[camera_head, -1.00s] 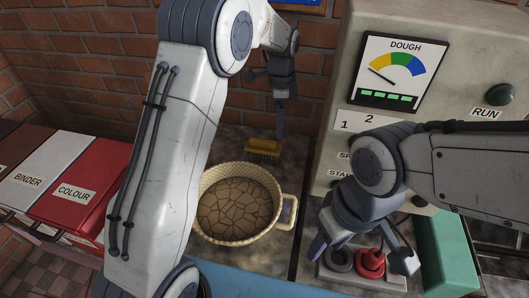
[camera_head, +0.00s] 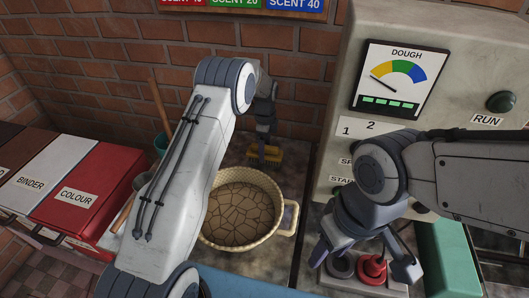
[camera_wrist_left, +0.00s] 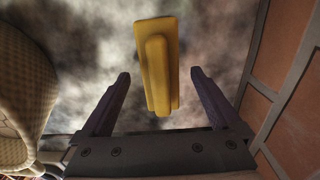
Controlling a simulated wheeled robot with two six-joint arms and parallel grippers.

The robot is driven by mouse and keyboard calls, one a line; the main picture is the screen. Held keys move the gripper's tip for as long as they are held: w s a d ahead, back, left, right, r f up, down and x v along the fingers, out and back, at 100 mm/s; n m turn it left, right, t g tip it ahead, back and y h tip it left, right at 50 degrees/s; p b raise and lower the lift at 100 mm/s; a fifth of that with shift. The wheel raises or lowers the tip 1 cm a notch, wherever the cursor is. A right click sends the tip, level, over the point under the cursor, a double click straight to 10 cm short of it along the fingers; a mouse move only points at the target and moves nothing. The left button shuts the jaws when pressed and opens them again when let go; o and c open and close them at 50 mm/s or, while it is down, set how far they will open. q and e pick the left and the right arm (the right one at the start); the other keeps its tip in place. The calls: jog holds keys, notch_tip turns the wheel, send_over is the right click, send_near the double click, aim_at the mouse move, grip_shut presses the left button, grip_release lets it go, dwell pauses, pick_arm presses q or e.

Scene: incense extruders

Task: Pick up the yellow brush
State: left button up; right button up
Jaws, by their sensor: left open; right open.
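The yellow brush (camera_head: 268,154) lies on the worktop behind the basket, near the brick wall. In the left wrist view the yellow brush (camera_wrist_left: 157,65) lies ahead of and between the two fingers. My left gripper (camera_head: 264,150) is above the brush, partly covering it in the head view. Its fingers (camera_wrist_left: 158,103) are apart, and nothing is held between them. My right gripper (camera_head: 362,262) is open in front of the dough machine, over its red and dark knobs, and away from the brush.
A woven basket (camera_head: 282,222) with cracked brown dough stands just in front of the brush. The brick wall (camera_head: 300,62) is close behind. The dough machine (camera_head: 345,110) stands to the right. Red COLOUR (camera_head: 100,185) and white BINDER (camera_head: 52,165) boxes stand left.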

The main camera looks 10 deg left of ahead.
pick_arm(q)
jog(key=shift+f, duration=0.8)
jog(key=c, duration=1.5)
notch_tip(320, 180, up, 10)
jog(key=shift+r+b, duration=0.1)
jog(key=shift+b, duration=0.75)
jog(key=shift+c, duration=0.2)
